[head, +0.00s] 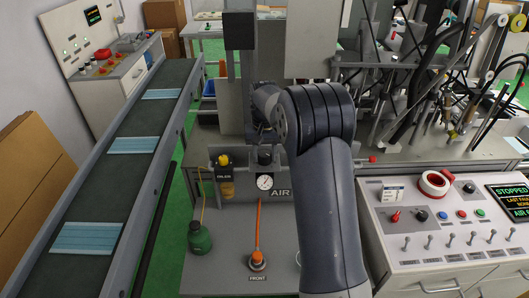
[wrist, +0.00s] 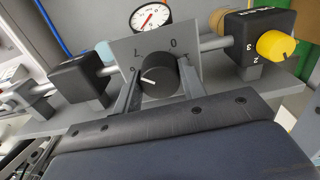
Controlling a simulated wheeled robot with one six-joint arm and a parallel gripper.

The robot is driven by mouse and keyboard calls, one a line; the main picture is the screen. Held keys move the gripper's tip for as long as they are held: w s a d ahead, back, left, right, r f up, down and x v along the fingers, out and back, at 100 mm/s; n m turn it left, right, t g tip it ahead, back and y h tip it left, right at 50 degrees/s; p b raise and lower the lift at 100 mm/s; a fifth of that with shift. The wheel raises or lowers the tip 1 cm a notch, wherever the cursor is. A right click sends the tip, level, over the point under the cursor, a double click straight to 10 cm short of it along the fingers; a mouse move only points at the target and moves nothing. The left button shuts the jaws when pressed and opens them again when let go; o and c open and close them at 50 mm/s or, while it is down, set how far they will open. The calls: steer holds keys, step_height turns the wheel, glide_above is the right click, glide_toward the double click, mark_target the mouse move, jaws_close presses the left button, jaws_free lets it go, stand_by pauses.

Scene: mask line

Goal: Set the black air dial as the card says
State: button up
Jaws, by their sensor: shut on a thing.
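The black air dial (wrist: 158,73) sits between the two fingers of my gripper (wrist: 158,80) in the wrist view. The gripper is shut on it. A white pointer mark shows on the dial's face, toward the left. The grey scale plate behind it carries a 0 and a 7, seen upside down. A round white gauge (wrist: 152,16) with a red needle is beside the plate. In the head view the gauge (head: 265,182) is above the AIR label, and my arm hides part of the dial area.
A yellow knob (wrist: 277,46) on a black block is to the right in the wrist view. In the head view, a green bottle (head: 200,237) and an orange hose (head: 258,230) stand nearby. A conveyor (head: 120,190) with blue masks runs along the left.

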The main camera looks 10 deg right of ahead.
mark_target(265, 153)
steer(key=shift+m, duration=1.2)
steer(key=o, duration=1)
steer(key=shift+c, duration=0.2)
steer(key=shift+r, duration=0.1)
step_height(265, 153, up, 11)
steer(key=shift+b, duration=0.45)
steer(key=shift+f, duration=0.2)
